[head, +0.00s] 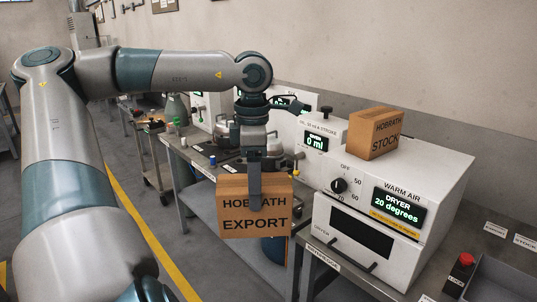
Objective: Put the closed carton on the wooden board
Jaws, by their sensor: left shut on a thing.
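A closed brown carton marked "HOBRATH EXPORT" (230,222) hangs upright in my left gripper (256,195), in front of the bench edge. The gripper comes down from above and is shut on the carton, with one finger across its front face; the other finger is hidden. A second brown carton marked "HOBRATH STOCK" (372,139) sits on top of the white dryer. I cannot make out a wooden board in this view. My right gripper is not in view.
The white warm-air dryer (400,175) stands on the bench at right. A red button box (459,275) and a grey tray (510,282) are at lower right. More instruments stand farther back along the bench (196,158). The floor left of the bench is open, with a yellow line (150,232).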

